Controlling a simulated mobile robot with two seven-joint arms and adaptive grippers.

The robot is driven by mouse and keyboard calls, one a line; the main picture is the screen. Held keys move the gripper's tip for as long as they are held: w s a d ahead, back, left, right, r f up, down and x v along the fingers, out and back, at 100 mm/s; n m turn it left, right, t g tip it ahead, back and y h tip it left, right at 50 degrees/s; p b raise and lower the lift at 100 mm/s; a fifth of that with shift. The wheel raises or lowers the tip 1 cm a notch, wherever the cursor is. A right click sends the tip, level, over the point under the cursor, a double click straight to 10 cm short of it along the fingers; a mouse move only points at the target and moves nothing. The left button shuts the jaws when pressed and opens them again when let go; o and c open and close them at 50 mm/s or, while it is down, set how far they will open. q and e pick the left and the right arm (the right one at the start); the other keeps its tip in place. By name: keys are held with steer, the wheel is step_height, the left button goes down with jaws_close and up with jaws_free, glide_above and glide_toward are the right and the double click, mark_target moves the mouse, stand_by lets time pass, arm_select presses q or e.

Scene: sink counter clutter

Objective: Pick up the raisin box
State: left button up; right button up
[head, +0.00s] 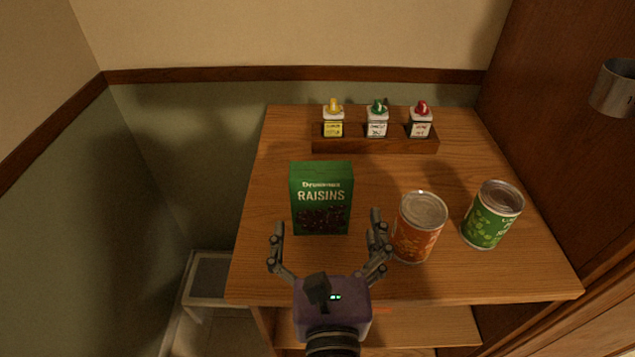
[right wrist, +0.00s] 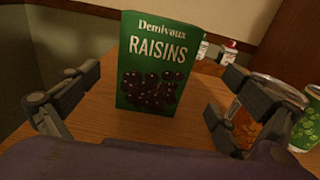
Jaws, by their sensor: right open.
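The green raisin box (head: 321,190) stands upright on the wooden table, its printed front facing me. My right gripper (head: 325,226) is open and empty in front of the box, its two fingers spread to the lower left and lower right of it. In the right wrist view, the box (right wrist: 153,62) stands between and beyond the open fingers of the gripper (right wrist: 150,95). I see no contact between fingers and box. My left gripper is not in view.
An orange can (head: 419,227) stands close to the right finger, and a green can (head: 492,215) stands farther right. A wooden rack (head: 372,145) with three small bottles is at the back. The wooden table (head: 270,180) is clear left of the box.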

mark_target(321, 202)
steer(key=shift+w+r, duration=0.2)
steer(key=shift+w, duration=0.5)
steer(key=w, duration=0.2)
steer(key=w+a, duration=0.1)
steer(key=w, duration=0.1)
steer(key=shift+w+r, duration=0.15)
steer(key=shift+w, duration=0.6)
steer(key=c, duration=1.5)
